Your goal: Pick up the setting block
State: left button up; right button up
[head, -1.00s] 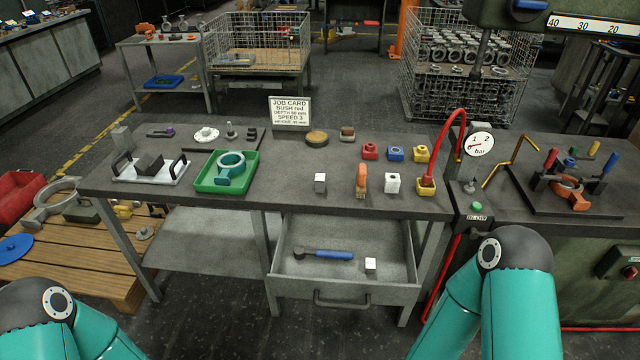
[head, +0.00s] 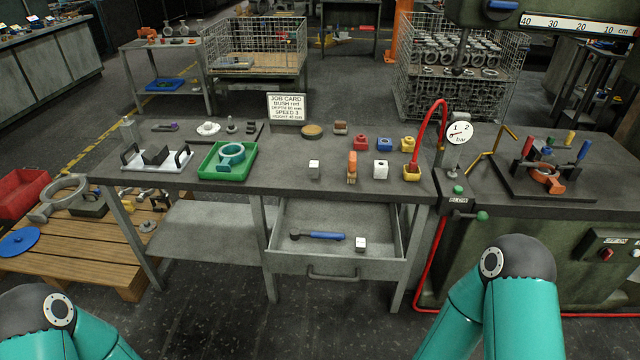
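No block carries a name I can read, so I cannot tell which is the setting block. A small pale cube (head: 314,170) stands on the bench near its front edge. A white block with a dark mark (head: 381,169) stands further right, beside an orange-handled brush-like item (head: 352,168). Another pale cube (head: 361,244) lies in the open drawer, right of a blue-handled tool (head: 318,236).
The drawer (head: 335,271) sticks out from the bench front. A green tray (head: 207,172) with a ring part and a white handled plate (head: 175,166) occupy the bench's left. Red, blue and yellow blocks stand on the right, near a red hose (head: 421,125). The bench's front middle is mostly clear.

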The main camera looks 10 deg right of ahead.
aim_at(314, 167)
jog(key=k, duration=0.9)
jog(key=u, duration=0.35)
jog(key=i, duration=1.8)
jog(key=z, duration=0.35)
